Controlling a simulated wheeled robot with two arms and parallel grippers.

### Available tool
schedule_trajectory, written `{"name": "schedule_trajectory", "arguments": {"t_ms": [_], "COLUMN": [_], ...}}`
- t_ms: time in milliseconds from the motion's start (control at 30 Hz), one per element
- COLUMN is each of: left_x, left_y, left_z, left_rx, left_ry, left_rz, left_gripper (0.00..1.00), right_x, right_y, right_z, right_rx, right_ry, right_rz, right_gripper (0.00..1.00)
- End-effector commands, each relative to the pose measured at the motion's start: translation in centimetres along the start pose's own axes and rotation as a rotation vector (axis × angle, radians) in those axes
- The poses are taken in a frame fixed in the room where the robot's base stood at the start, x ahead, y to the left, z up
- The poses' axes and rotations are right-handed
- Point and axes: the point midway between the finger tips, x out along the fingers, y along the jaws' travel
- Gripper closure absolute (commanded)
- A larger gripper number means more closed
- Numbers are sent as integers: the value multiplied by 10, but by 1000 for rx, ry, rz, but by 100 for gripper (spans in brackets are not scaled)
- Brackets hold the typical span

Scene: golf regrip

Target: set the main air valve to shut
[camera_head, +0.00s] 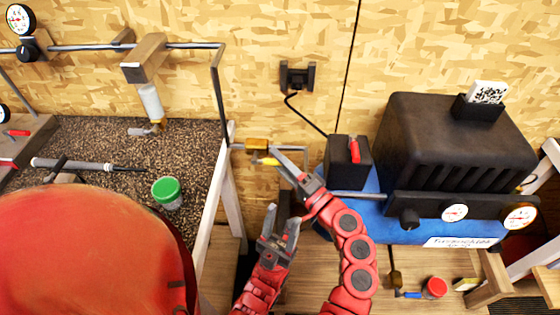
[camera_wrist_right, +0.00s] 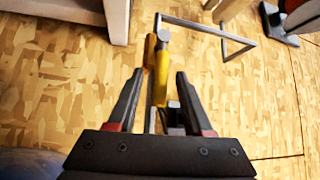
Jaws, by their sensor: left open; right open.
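The main air valve has a brass body (camera_head: 257,145) on a thin grey pipe beside the bench's right end. Its yellow lever (camera_head: 267,161) points right in the head view, roughly along the pipe. My right gripper (camera_head: 274,156) is at the lever, with its fingers pointing up and left. In the right wrist view, the lever (camera_wrist_right: 160,80) lies between the two open fingers, with gaps visible on both sides. My left gripper (camera_head: 282,216) is open and empty, lower down and apart from the valve.
A black compressor (camera_head: 455,135) with a red-switched box (camera_head: 348,162) stands on a blue base at right. The gritty bench top (camera_head: 100,140) at left holds a green-lidded jar (camera_head: 167,192) near its right edge. A grey pipe (camera_head: 219,95) drops beside that edge.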

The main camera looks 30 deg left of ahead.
Motion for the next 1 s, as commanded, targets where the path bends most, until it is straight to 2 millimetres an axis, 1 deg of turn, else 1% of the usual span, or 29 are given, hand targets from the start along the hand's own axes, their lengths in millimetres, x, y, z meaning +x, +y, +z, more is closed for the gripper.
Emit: {"name": "schedule_trajectory", "arguments": {"t_ms": [33,167,200,267,300,333,1000], "left_x": [0,0,0,0,0,0,0], "left_y": [0,0,0,0,0,0,0], "left_z": [0,0,0,0,0,0,0], "left_rx": [0,0,0,0,0,0,0], "left_ry": [0,0,0,0,0,0,0], "left_rz": [0,0,0,0,0,0,0], "left_gripper": [50,50,50,50,50,50,50], "right_x": [0,0,0,0,0,0,-1], "right_y": [0,0,0,0,0,0,0], "right_z": [0,0,0,0,0,0,0], "right_rx": [0,0,0,0,0,0,0], "right_ry": [0,0,0,0,0,0,0], "right_rz": [0,0,0,0,0,0,0], "right_gripper": [49,73,80,91,98,100,100]}}
